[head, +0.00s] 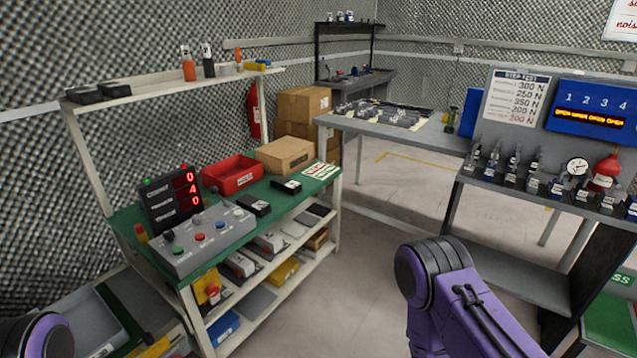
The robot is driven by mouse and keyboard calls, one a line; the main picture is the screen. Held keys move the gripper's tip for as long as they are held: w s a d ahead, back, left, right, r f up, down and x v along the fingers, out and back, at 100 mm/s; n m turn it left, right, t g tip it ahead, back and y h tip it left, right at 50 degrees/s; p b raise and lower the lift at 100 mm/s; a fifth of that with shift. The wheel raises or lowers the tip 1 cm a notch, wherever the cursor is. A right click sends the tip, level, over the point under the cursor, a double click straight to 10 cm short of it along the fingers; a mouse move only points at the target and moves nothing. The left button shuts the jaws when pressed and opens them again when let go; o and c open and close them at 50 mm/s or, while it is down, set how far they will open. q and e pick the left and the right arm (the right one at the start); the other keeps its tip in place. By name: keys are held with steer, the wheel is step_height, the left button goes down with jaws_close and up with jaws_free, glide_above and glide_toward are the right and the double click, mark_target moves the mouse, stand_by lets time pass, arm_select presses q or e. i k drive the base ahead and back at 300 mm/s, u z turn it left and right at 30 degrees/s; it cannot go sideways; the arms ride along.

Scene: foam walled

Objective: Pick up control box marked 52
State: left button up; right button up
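No mark 52 can be read in the head view, so I cannot tell which thing is the control box. Two small black boxes lie on the green bench top: a nearer black box (254,206) and a farther black box (287,187), each with a pale label too small to read. A grey control panel (203,240) with coloured buttons stands to their left. Two more dark boxes, a left one (84,96) and a right one (115,89), lie on the upper shelf. Purple links of both my arms show at the bottom, but neither gripper is in view.
The bench (130,217) also holds a red bin (231,179), a cardboard box (285,155) and a red-digit display (171,204). Its lower shelves are filled. A grey table (440,137) and a tool rack (545,184) stand right. The floor (345,270) between is clear.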

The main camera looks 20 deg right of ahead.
mark_target(288, 186)
steer(key=z, duration=0.65)
steer(key=i, duration=0.9)
steer(key=z, duration=0.65)
steer(key=i, duration=0.95)
steer(key=u, duration=0.7)
steer(key=i, duration=0.95)
steer(key=u, duration=0.7)
